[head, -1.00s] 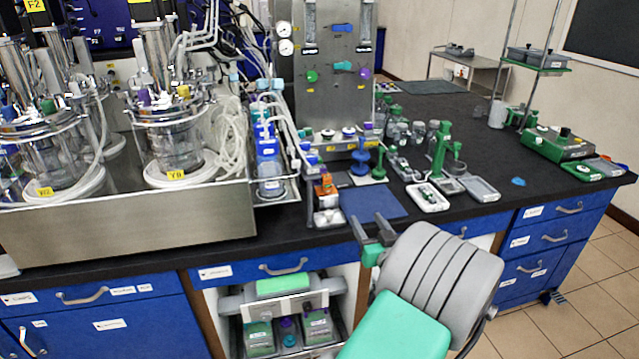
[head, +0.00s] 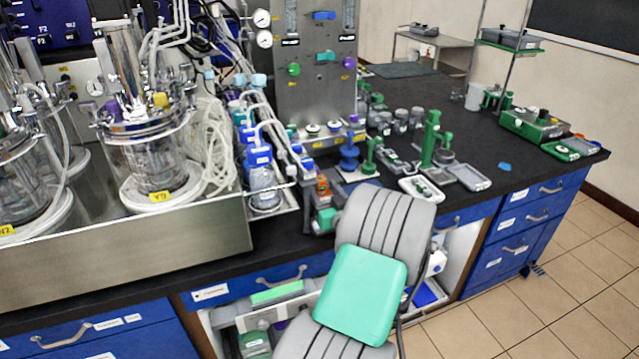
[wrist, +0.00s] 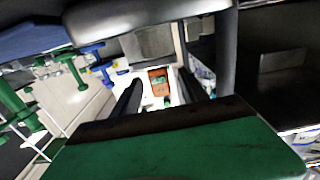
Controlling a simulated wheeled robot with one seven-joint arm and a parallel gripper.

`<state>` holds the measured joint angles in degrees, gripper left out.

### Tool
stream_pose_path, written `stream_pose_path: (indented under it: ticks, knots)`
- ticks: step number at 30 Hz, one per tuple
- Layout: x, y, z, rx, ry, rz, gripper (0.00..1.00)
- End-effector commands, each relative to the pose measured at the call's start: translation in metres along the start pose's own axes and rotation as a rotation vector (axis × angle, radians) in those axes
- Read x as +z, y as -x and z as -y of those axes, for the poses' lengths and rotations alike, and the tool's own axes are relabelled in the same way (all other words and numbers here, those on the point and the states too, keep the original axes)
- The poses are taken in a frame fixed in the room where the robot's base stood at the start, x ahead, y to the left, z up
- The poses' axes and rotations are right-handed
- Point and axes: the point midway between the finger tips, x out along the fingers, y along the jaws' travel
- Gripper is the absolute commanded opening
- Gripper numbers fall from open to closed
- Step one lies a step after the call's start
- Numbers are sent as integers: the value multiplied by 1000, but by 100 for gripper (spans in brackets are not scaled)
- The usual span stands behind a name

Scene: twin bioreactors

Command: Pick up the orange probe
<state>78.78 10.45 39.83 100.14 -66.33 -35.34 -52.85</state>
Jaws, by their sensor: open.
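The orange probe (head: 322,184) stands in a small holder near the bench's front edge, just right of the blue-capped bottles in the head view. It also shows in the wrist view (wrist: 158,76), framed between the two dark fingers. My gripper (head: 321,200) is over the bench edge directly in front of the probe, partly hidden by my own arm. In the wrist view my gripper (wrist: 160,92) is open, with its fingers apart on either side of the line to the probe. I cannot tell how far the fingertips are from it, and its lower part is hidden.
Blue-capped bottles (head: 260,165) with tubing stand close on the left, beside the steel bioreactor tray (head: 190,237). A blue stand (head: 349,152), a green stand (head: 370,155) and a white tray (head: 421,190) stand to the right.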

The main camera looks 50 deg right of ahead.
Motion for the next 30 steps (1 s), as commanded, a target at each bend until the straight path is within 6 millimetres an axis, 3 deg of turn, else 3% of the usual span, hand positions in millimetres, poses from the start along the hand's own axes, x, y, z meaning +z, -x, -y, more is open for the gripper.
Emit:
stream_pose_path:
  ticks: [3, 10, 27, 30]
  knots:
    - [0, -12, 0, 1, -2, 1, 51]
    - [1, -13, -2, 5, -1, 1, 49]
    - [1, -13, -2, 5, -1, 1, 3]
    - [1, -13, -2, 5, -1, 1, 0]
